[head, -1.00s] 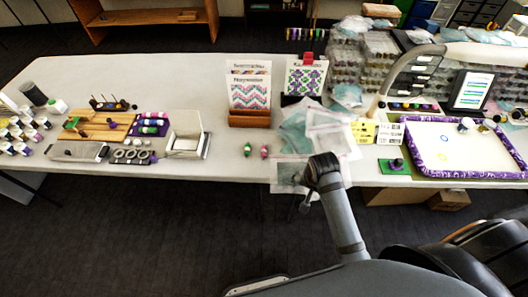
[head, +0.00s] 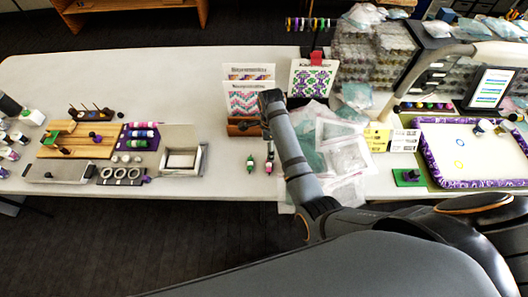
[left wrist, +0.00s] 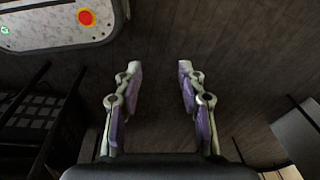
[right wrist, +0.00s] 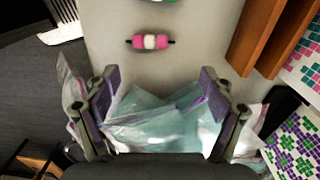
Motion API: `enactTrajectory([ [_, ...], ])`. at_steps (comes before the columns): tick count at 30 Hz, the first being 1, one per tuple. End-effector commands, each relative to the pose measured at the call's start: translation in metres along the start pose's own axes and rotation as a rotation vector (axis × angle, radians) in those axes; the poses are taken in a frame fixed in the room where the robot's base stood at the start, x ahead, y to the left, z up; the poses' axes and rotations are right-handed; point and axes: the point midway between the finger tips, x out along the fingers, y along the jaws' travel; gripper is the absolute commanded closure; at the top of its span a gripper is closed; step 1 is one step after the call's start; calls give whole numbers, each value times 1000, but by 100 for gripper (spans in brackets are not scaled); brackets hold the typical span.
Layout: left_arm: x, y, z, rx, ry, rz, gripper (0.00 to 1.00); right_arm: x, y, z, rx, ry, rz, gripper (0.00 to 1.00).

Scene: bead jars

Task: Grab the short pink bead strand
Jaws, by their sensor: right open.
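The short pink bead strand (right wrist: 150,42) has pink beads with a white one between them on a dark cord. It lies on the pale table ahead of my right gripper (right wrist: 158,76), which is open with nothing held. In the head view the strand (head: 269,164) is near the table's front edge, just left of my right forearm. A green bead strand (head: 250,163) lies left of it, and its edge shows at the top of the right wrist view. My left gripper (left wrist: 160,68) is open and empty above the dark floor.
Plastic bags (right wrist: 150,118) lie under and between my right fingers. A wooden card stand (head: 245,129) with pattern cards is behind the strands. A grey open box (head: 183,160) stands to the left. Bare table surrounds the strands.

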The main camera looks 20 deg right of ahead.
Motion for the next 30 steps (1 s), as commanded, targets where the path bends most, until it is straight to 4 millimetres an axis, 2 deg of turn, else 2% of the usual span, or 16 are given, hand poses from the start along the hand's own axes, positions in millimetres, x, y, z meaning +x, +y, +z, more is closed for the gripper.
enactTrajectory([
  [2,0,0,0,0,-1,0,60,0,0,0,1,0,2,17],
  [4,-1,0,11,1,-16,0,60,5,1,0,1,1,3,17],
  [9,-7,1,53,4,-79,1,60,34,1,-1,-1,3,3,17],
  [12,-8,1,62,4,-91,2,60,47,1,0,-1,2,2,17],
  [14,-8,1,59,4,-86,2,60,51,1,0,-1,1,0,17],
  [19,-8,0,25,2,-36,1,60,57,2,1,-1,1,2,17],
  [22,-13,0,12,1,-18,1,60,72,6,3,-1,2,5,17],
  [27,-13,0,22,2,-33,1,60,100,7,4,-1,1,2,17],
  [30,-13,0,33,2,-49,1,60,105,7,5,-1,0,0,17],
])
